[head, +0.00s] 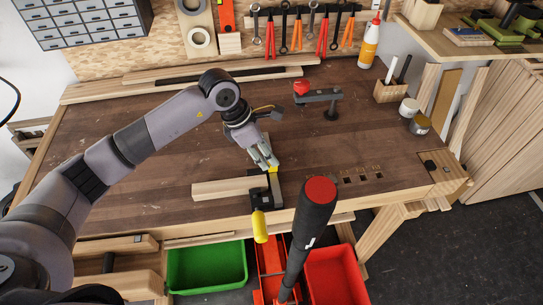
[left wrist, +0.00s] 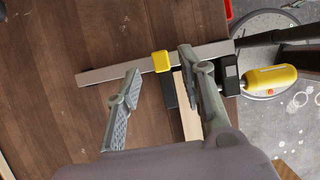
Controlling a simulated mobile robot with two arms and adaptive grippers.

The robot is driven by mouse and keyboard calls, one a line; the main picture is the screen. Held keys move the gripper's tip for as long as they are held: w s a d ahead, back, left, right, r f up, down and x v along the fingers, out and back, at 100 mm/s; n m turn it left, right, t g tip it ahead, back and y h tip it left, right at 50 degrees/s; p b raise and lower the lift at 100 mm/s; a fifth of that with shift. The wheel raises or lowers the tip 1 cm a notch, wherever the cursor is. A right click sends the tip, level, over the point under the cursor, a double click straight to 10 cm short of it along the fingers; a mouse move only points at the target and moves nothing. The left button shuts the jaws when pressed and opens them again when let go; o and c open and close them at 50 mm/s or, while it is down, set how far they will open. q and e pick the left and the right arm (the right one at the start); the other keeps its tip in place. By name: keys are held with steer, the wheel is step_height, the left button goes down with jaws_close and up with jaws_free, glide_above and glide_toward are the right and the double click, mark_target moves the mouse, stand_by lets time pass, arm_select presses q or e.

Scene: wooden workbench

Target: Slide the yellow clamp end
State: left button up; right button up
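A bar clamp with a grey bar (left wrist: 110,73) lies at the bench's front edge, its yellow handle (head: 260,227) over the edge; the handle also shows in the left wrist view (left wrist: 270,77). The yellow clamp end (head: 272,170) sits on the bar, and shows as a block in the left wrist view (left wrist: 162,61). A pale wood piece (head: 220,189) lies by the clamp. My left gripper (head: 265,163) points down over the clamp. In the left wrist view its fingers (left wrist: 159,64) are apart, one on each side of the yellow end, with gaps visible. My right gripper is out of view.
Another clamp (head: 320,97) with a red part stands at the back of the bench. A wooden pen holder (head: 391,91) and small jars (head: 409,107) are at the right. Green (head: 205,268) and red (head: 338,275) bins sit below the front edge. The bench's left middle is clear.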

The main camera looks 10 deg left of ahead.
arm_select(q)
steer(key=shift+p+x, duration=0.3)
steer(key=shift+x, duration=1.8)
steer(key=shift+c, duration=0.2)
jaws_close()
